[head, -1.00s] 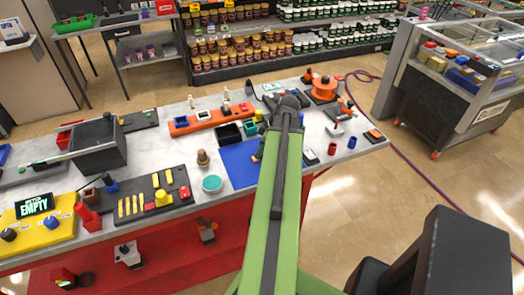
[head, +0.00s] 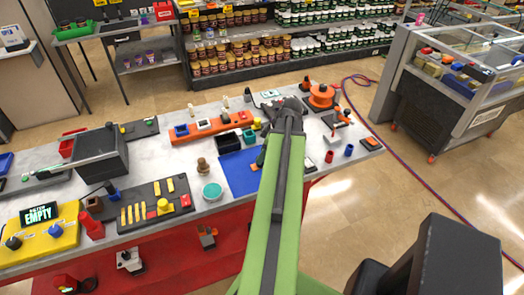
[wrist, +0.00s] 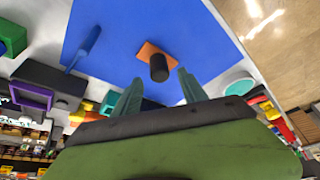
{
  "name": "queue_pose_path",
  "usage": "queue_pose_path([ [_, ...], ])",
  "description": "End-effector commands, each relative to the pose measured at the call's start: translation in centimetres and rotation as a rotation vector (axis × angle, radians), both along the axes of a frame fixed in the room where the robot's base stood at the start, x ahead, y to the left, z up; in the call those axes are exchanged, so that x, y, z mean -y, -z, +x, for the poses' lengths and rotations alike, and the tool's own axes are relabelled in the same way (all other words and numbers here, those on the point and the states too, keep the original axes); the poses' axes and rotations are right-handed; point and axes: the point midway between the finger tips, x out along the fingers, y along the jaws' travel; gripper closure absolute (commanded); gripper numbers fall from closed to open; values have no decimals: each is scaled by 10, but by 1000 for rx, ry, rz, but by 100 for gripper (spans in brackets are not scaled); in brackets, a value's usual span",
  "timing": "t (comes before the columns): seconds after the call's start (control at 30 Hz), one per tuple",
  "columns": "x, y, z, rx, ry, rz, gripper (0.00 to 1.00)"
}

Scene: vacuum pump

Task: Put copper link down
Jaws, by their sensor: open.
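In the wrist view, the copper link is a flat orange-copper plate (wrist: 145,52) with a black cylindrical knob (wrist: 159,68) on it. It appears to lie on the blue mat (wrist: 110,30). My gripper (wrist: 160,78) is open, with its two teal fingers apart on either side of the knob; I see no finger touching it. In the head view, the blue mat (head: 238,176) lies on the grey table, and my green arm covers its right part and most of the gripper. A small orange patch shows beside the arm there.
A teal round dish (head: 212,191) and a brown knobbed piece (head: 203,165) stand left of the mat. A black bin (head: 228,142) and an orange rack (head: 195,131) stand behind it.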

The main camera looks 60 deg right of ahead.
Motion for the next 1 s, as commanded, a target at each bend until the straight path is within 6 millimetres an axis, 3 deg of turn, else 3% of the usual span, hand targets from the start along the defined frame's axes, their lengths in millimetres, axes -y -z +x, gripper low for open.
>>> queue_pose_path([
  [0.03, 1, -23, -5, 0, 2, 0, 50],
  [0.3, 7, -74, -26, 0, 2, 1, 50],
  [0.73, 7, -76, -29, -1, -1, 2, 50],
  [0.87, -16, -74, 3, -30, -3, 23, 50],
  [0.97, -65, -71, 59, -91, 6, 58, 50],
  [1.0, -91, -69, 83, -123, 13, 69, 50],
])
